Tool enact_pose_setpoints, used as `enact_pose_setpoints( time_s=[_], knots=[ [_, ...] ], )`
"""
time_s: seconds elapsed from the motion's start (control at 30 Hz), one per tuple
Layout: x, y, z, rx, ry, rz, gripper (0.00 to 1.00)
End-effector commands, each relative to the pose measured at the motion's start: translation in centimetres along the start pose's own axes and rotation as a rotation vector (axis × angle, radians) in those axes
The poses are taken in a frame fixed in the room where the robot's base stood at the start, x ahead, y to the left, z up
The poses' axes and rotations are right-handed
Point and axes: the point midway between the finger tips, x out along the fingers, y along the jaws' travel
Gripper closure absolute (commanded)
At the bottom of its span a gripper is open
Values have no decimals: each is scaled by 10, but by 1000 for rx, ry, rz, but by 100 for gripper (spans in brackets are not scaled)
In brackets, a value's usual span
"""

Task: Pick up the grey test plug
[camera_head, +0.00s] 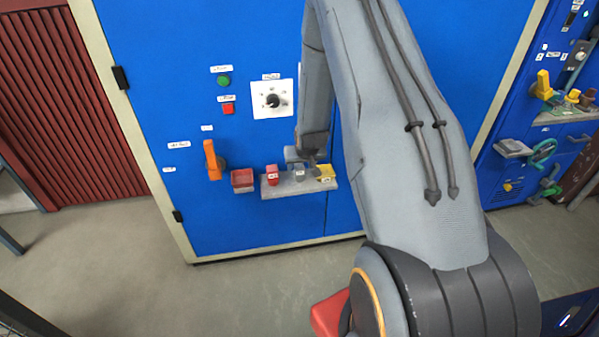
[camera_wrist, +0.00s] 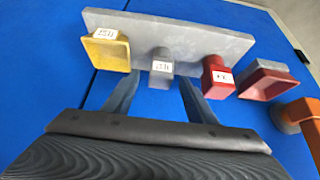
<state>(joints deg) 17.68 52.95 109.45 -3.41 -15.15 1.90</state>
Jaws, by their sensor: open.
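The grey test plug (camera_head: 298,174) stands on a small grey shelf (camera_head: 288,190) on the blue cabinet front, between a red plug (camera_head: 272,175) and a yellow plug (camera_head: 325,173). In the wrist view the grey plug (camera_wrist: 162,63) has a white label and sits at the middle of the shelf edge. My gripper (camera_wrist: 157,84) is open, its two fingers on either side of the grey plug's near end. Nothing is held. Whether the fingers touch the plug cannot be told. In the head view my gripper (camera_head: 308,157) is partly hidden by my arm.
A red tray (camera_head: 243,180) and an orange handle (camera_head: 212,160) are left of the shelf. A dial panel (camera_head: 272,99), a green button (camera_head: 224,81) and a red button (camera_head: 228,108) are above. Another blue cabinet (camera_head: 513,115) with fittings stands right. The floor in front is clear.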

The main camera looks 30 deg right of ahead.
Motion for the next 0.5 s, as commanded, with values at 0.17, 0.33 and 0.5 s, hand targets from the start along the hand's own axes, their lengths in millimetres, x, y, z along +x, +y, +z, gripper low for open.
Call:
enact_pose_setpoints(
  time_s=[0.17, 0.33, 0.5],
  knots=[
    [22, -1, -2, 0, -1, 0, 48],
    [32, -1, -2, 0, -1, 0, 48],
    [33, -1, -2, 0, 0, 0, 48]
  ],
)
